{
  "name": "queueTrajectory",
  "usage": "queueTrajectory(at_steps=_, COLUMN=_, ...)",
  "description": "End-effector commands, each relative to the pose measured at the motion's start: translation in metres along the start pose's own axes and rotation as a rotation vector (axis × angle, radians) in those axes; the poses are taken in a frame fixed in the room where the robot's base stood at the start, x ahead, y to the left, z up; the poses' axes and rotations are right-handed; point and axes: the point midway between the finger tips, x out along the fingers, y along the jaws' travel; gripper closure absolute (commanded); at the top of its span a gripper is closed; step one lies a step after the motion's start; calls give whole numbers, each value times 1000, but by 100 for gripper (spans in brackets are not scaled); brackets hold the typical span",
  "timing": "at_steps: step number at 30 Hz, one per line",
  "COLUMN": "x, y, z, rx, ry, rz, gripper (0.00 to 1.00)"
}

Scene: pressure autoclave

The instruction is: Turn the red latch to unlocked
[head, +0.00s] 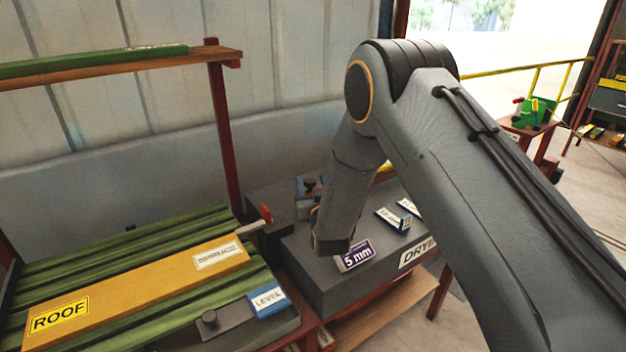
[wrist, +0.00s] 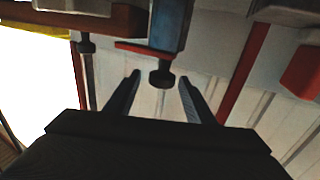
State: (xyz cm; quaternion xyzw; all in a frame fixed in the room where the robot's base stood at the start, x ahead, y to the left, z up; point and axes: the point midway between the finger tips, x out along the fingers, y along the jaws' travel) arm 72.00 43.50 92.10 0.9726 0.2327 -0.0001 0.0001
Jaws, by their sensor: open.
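My gripper (wrist: 159,82) is open in the wrist view, with its two dark fingers apart. A dark round knob under a blue block (wrist: 170,28) appears between the fingertips; I cannot tell how far beyond them it is. A thin red bar (wrist: 130,46) lies just left of that knob. A red block (wrist: 302,72) is at the right edge. In the head view a small red piece (head: 265,213) sits at the end of a dark bar. I cannot tell for sure which red part is the latch. My arm hides the gripper's fingers in the head view.
A grey bench (head: 335,285) carries a purple "5 mm" label (head: 354,256) and a blue-and-white block (head: 393,219). Left are green slats with a yellow "ROOF" board (head: 130,288) and a blue "LEVEL" block (head: 268,300). A red post (head: 226,135) holds a shelf.

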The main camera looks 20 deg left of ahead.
Motion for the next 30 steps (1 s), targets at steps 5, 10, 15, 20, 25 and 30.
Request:
queueTrajectory(at_steps=5, x=6, y=-6, z=0, rx=0, ry=1, rz=-3, gripper=51)
queueTrajectory(at_steps=10, x=7, y=-8, z=0, rx=0, ry=0, rz=-5, gripper=51)
queueTrajectory(at_steps=15, x=7, y=-8, z=0, rx=0, ry=0, rz=-5, gripper=56)
queueTrajectory(at_steps=20, x=7, y=-7, z=0, rx=0, ry=0, rz=-4, gripper=83)
queueTrajectory(at_steps=25, x=7, y=-6, z=0, rx=0, ry=0, rz=-4, gripper=100)
queueTrajectory(at_steps=30, x=8, y=-1, z=0, rx=0, ry=0, rz=13, gripper=100)
